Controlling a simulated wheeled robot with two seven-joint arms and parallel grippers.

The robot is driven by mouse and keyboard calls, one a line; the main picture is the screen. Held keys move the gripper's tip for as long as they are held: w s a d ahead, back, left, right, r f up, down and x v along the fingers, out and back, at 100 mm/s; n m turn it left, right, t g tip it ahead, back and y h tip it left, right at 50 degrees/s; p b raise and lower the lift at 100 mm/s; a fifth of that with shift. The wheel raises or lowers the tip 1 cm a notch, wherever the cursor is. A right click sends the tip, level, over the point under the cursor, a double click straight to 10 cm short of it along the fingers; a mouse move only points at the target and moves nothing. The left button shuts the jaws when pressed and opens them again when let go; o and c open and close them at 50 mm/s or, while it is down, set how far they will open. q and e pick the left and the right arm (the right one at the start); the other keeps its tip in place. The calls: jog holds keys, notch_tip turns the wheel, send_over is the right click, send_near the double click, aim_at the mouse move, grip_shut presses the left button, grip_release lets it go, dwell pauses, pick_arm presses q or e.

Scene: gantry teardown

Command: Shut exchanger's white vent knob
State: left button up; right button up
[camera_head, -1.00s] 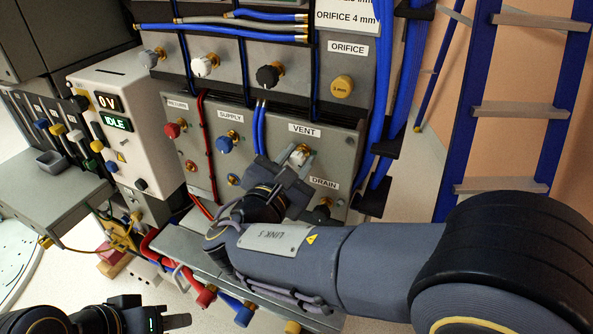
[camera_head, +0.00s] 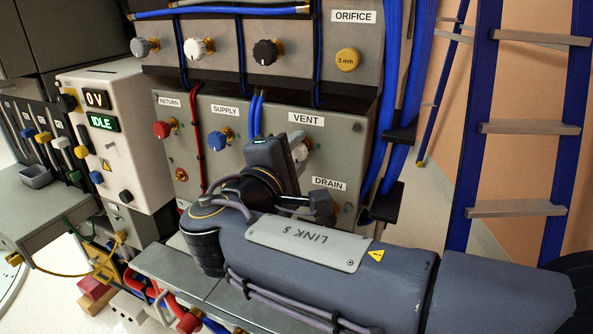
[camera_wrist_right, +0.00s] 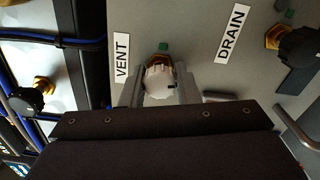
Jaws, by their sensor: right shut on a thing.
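The white vent knob (camera_head: 301,151) sits on its brass stem on the grey panel, just below the VENT label (camera_head: 306,120). My right gripper (camera_head: 297,150) is at the knob, its body hiding part of it in the head view. In the right wrist view the white knob (camera_wrist_right: 158,82) lies between the two fingers of the right gripper (camera_wrist_right: 160,90), one on each side, and they are shut on it. A small green spot (camera_wrist_right: 163,46) shows beside the brass stem. My left gripper is out of view.
The red return knob (camera_head: 161,129) and blue supply knob (camera_head: 217,140) are left of the vent. The black drain knob (camera_wrist_right: 299,47) is close by. Blue hoses (camera_head: 403,100) run down the right side, before a ladder (camera_head: 520,127). A grey bench (camera_head: 52,208) stands at left.

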jog(key=shift+f+m+b, duration=0.1)
jog(key=shift+m+b, duration=1.15)
jog(key=shift+m, duration=0.05)
jog(key=o, duration=1)
jog(key=shift+c, duration=0.2)
jog(key=shift+s, duration=0.15)
jog(key=v, duration=0.7)
jog(key=shift+s+p, duration=0.3)
jog(key=shift+p, duration=0.05)
jog(key=shift+a, duration=0.15)
